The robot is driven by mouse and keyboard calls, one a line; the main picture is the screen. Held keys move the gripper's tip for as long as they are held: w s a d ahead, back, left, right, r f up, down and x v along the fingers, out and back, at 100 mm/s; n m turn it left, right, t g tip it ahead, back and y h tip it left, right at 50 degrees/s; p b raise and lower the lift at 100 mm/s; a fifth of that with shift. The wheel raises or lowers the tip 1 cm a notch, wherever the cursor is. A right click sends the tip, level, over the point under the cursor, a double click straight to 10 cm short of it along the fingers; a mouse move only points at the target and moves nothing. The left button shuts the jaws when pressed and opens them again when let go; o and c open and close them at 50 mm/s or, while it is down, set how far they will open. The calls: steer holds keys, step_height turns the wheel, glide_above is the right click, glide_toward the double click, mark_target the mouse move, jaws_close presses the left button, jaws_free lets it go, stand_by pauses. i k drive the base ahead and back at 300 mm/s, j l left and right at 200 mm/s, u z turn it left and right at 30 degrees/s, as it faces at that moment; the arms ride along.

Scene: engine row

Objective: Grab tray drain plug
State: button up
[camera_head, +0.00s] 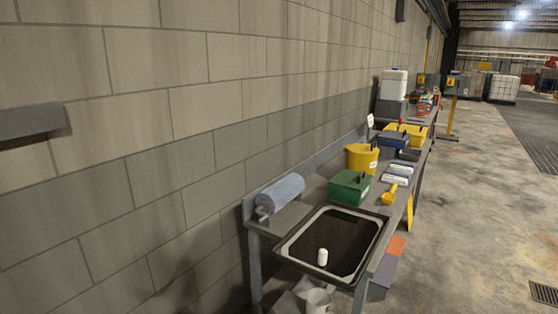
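A dark rectangular tray (376,251) with a pale grey rim is set in the near end of a long grey bench. A small white upright cylinder (322,257), which looks like the drain plug, shows against the dark inside of the tray near its front side. I cannot tell whether it stands on the tray floor or how it is seated. My gripper is not in view.
A blue-grey roll (280,194) lies left of the tray. A green box (350,187), yellow bucket (361,158) and yellow tool (389,195) stand behind it. A white cup (318,300) is below the bench. The block wall closes the left; the right floor is open.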

mark_target(323, 253)
steer(key=l+u, duration=0.3)
steer(key=l, duration=0.85)
steer(key=i+l+u, duration=0.25)
steer(key=l, duration=0.15)
steer(key=i+l+u, duration=0.2)
steer(key=l, duration=0.15)
steer(key=l+u, duration=0.25)
steer(key=l, duration=0.15)
steer(key=l+u, duration=0.25)
steer(key=l, duration=0.2)
steer(key=i+l+u, duration=0.3)
steer(key=i, duration=0.25)
steer(key=i+l+u, duration=0.3)
steer(key=i, duration=0.2)
